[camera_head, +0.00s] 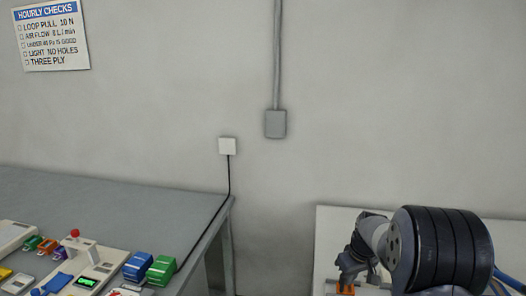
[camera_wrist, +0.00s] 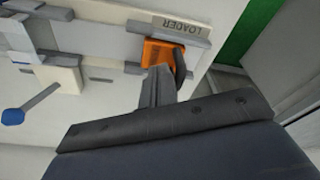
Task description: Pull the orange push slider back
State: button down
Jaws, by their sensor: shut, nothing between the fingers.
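The orange push slider (camera_wrist: 158,52) shows in the wrist view near the top centre, just under a plate marked LOADER (camera_wrist: 178,26) on a pale machine. A dark curved piece is at its right side. My gripper (camera_wrist: 159,70) is shut with nothing between its fingers. Its tips overlap the lower edge of the orange slider in the wrist view; I cannot tell if they touch it. In the head view my gripper (camera_head: 352,276) is at the lower right, just above a small orange piece (camera_head: 345,289), mostly cut off by the frame.
The pale machine (camera_wrist: 100,105) carries a blue round knob (camera_wrist: 13,117) and grey rails at the left. A green surface (camera_wrist: 238,35) lies at the upper right. In the head view a grey table (camera_head: 110,205) with coloured boxes stands at the left, apart from the pale surface (camera_head: 335,225) under my arm.

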jog(key=shift+a, duration=0.2)
jog(key=shift+d, duration=0.6)
notch_tip(320, 180, up, 7)
jog(key=p, duration=0.5)
jog(key=shift+f, duration=0.1)
notch_tip(320, 180, down, 7)
jog(key=b, duration=0.5)
jog(key=shift+f, duration=0.1)
jog(key=shift+a+r, duration=0.2)
jog(key=shift+a, duration=0.05)
jog(key=shift+d+r, duration=0.1)
